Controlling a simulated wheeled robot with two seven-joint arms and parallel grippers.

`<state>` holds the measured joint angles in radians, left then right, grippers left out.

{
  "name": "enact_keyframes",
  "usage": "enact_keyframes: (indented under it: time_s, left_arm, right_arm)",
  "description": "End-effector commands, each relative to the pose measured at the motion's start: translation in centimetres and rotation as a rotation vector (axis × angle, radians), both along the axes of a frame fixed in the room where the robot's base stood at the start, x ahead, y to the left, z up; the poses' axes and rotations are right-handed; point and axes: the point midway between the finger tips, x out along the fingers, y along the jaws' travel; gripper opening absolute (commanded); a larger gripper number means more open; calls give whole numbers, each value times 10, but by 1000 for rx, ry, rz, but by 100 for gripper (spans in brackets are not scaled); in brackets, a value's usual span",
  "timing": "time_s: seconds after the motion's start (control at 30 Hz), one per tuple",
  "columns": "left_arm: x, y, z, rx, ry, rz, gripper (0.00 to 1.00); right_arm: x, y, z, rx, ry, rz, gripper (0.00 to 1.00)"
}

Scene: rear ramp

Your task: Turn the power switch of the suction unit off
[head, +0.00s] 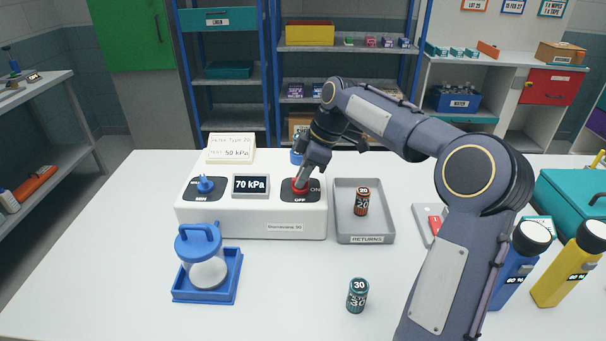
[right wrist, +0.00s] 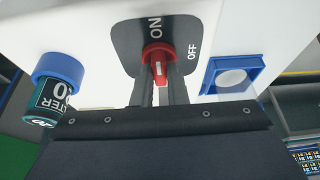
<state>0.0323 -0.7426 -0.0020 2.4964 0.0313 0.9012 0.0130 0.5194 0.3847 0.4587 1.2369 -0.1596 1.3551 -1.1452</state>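The white suction unit (head: 255,219) stands on the table with a 70 kPa display (head: 250,185). Its red power switch (head: 299,187) sits on a black plate at the unit's right end. The plate is marked ON and OFF. In the right wrist view the red switch (right wrist: 159,68) has its handle and white mark lined up toward ON, not OFF. My right gripper (head: 303,178) is down at the switch. In the right wrist view its two fingers (right wrist: 160,82) lie close on both sides of the handle and appear shut on it. My left gripper is not in view.
A blue dial (head: 205,184) is on the unit's left. A blue-lidded jar (head: 200,248) stands in a blue tray in front. A grey returns tray (head: 390,227) holds a red-brown can. A teal can (head: 357,295) stands nearer. Bottles stand at right; the front left table is clear.

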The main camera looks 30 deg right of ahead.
Motion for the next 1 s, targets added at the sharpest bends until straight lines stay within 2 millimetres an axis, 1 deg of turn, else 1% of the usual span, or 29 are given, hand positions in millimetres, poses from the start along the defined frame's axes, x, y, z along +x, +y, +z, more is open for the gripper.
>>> enact_keyframes:
  time_s: [0.03, 0.07, 0.1, 0.37, 0.57, 0.77, 1.0]
  left_arm:
    - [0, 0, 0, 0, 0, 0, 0]
    - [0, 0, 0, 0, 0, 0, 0]
    - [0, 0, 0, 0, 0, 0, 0]
    - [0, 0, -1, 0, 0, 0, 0]
    - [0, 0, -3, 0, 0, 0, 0]
    - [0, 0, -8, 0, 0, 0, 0]
    - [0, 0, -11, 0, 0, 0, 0]
  right_arm:
    - [0, 0, 0, 0, 0, 0, 6]
    - [0, 0, 0, 0, 0, 0, 2]
    - [0, 0, 0, 0, 0, 0, 0]
    - [0, 0, 0, 0, 0, -13, 0]
    - [-1, 1, 0, -1, -1, -83, 0]
    - [-1, 2, 0, -1, -2, -224, 0]
    - [-2, 3, 1, -1, -3, -449, 0]
